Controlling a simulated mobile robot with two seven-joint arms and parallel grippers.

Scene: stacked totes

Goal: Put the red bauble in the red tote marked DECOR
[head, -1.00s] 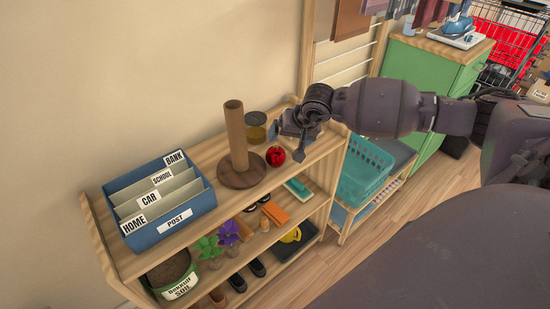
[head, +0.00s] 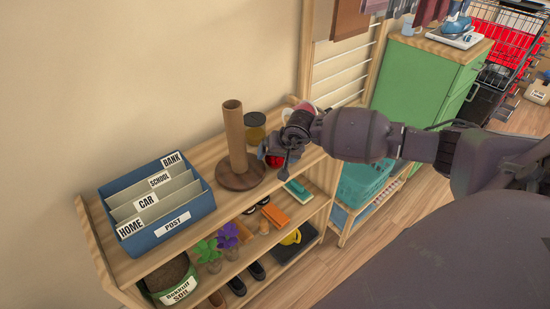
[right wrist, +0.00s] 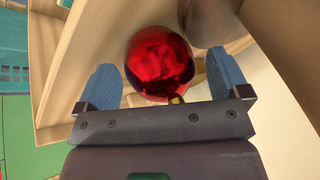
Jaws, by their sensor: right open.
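The red bauble (head: 274,160) sits on the top shelf of the wooden rack, just right of the paper roll holder's round base. My right gripper (head: 283,159) is over it and hides most of it in the head view. In the right wrist view the shiny bauble (right wrist: 160,63) lies between the two blue fingertips of the open gripper (right wrist: 163,85), nearer the right finger, with a gap to the left one. A small gold cap shows at its lower edge. The red tote marked DECOR is not in view. My left gripper is not in view.
The holder's brown tube (head: 235,135) stands upright close to the left of the bauble. A glass jar (head: 255,128) is behind. A blue letter sorter (head: 195,211) stands at the shelf's left. A teal basket (head: 362,183) and green cabinet (head: 420,88) are to the right.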

